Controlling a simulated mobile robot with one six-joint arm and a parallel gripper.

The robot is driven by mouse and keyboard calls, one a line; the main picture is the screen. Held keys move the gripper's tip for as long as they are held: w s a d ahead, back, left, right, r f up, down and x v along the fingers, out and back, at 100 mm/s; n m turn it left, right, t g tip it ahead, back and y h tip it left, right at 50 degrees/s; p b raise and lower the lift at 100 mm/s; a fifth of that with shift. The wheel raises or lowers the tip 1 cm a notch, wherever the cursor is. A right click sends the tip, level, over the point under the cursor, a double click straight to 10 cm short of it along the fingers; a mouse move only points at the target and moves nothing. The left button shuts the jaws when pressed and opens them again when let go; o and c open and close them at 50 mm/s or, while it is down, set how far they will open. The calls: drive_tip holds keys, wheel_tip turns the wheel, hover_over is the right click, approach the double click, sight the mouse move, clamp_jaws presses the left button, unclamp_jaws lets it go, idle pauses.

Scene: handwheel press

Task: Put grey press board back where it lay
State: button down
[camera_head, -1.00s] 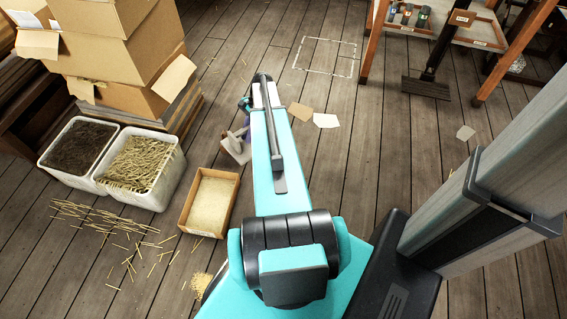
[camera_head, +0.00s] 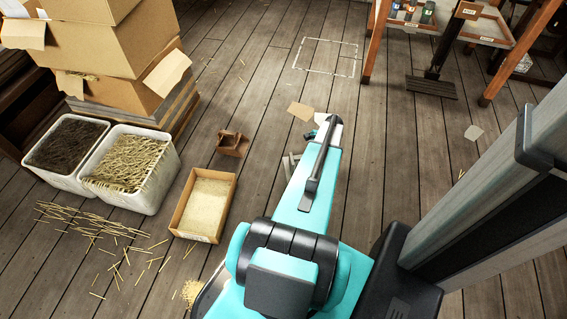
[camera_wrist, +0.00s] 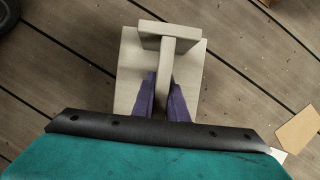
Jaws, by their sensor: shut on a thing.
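The grey press board (camera_wrist: 132,72) shows in the wrist view as a pale plate with an upright rib and a crossbar grip. The purple fingers of my gripper (camera_wrist: 165,92) are shut on the rib, one on each side. The board is over the plank floor; I cannot tell its height. In the head view only a pale edge of the board (camera_head: 288,167) shows left of my turquoise arm, which hides the rest of it and most of the gripper. A white dashed rectangle (camera_head: 296,58) is marked on the floor further back, empty.
A shallow box of pale grain (camera_head: 178,222), a small brown object (camera_head: 232,144) and two white tubs (camera_head: 160,178) stand left. Cardboard boxes (camera_head: 110,55) are stacked behind. A tan card (camera_head: 299,110) lies near my arm. A wooden rack (camera_head: 376,45) stands back right.

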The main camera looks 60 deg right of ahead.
drive_tip(key=shift+s+d+f, duration=0.2)
drive_tip(key=shift+s+f, duration=0.2)
drive_tip(key=shift+s, duration=0.15)
drive_tip(key=w+b, duration=0.1)
drive_tip(key=w, duration=0.3)
drive_tip(key=w+d+f+b, duration=0.1)
drive_tip(key=w+b, duration=0.1)
drive_tip(key=w, duration=0.3)
drive_tip(key=w+b, duration=0.2)
drive_tip(key=w, duration=0.3)
drive_tip(key=shift+d+f, duration=0.25)
drive_tip(key=shift+d, duration=0.15)
drive_tip(key=shift+w+r, duration=0.1)
drive_tip(key=shift+w, duration=0.25)
drive_tip(key=shift+w+d+f+b, duration=0.1)
drive_tip(key=shift+w+b, duration=0.1)
drive_tip(key=shift+w, duration=0.15)
drive_tip(key=shift+w+d+f+b, duration=0.1)
drive_tip(key=shift+w+b, duration=0.05)
drive_tip(key=shift+w, duration=0.2)
drive_tip(key=shift+a+f+b, duration=0.1)
drive_tip(key=shift+f+b, duration=0.95)
drive_tip(key=shift+f, duration=0.6)
